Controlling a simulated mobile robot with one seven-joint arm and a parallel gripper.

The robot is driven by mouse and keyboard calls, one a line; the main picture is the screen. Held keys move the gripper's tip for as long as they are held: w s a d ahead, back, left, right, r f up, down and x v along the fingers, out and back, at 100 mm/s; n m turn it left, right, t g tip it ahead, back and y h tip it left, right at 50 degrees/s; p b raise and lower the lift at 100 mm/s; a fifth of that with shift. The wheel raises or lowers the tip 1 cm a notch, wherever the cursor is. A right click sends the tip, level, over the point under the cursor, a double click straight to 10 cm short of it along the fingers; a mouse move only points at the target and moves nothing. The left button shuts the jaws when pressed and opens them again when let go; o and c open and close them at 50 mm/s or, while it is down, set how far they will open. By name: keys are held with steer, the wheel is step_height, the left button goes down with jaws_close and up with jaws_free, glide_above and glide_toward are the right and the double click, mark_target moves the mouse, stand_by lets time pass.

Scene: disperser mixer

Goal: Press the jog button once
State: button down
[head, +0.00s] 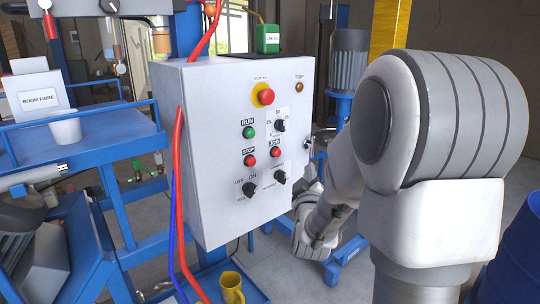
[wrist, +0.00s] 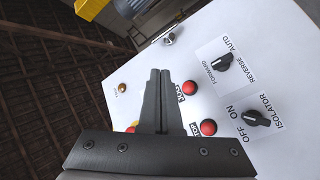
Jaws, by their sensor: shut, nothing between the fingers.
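The jog button (head: 275,152) is a small red button under a black JOG label on the white control box (head: 215,205). In the wrist view the jog button (wrist: 190,87) shows just right of my fingertips. My gripper (wrist: 160,73) is shut and empty, its two dark fingers side by side pointing up the picture. The tips appear beside the button in the picture; I cannot tell how far they are from the panel. In the head view my arm reaches down right of the box, and the fingers are not clear there.
A red stop button (head: 249,160), green run button (head: 249,132), red emergency stop (head: 266,97) and several black knobs, including the isolator switch (head: 249,189), share the panel. Red and blue cables run down the box's left side. A yellow mug (head: 231,287) stands below.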

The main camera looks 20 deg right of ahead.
mark_target(277, 153)
steer(key=shift+w, duration=0.1)
steer(key=w+a+p, duration=0.1)
steer(key=w+a, duration=0.2)
steer(key=w, duration=0.5)
stand_by(0.4)
steer(key=shift+w, duration=0.15)
stand_by(1.8)
steer(key=shift+w+a+b, duration=0.15)
steer(key=shift+w+b, duration=0.15)
steer(key=shift+w, duration=0.05)
steer(key=shift+w+a, duration=0.15)
steer(key=shift+w, duration=0.3)
stand_by(0.7)
steer(key=shift+s+b, duration=0.1)
steer(key=shift+b, duration=0.2)
steer(key=shift+s+d+b, duration=0.3)
steer(key=shift+s+b, duration=0.15)
steer(key=shift+s, duration=0.35)
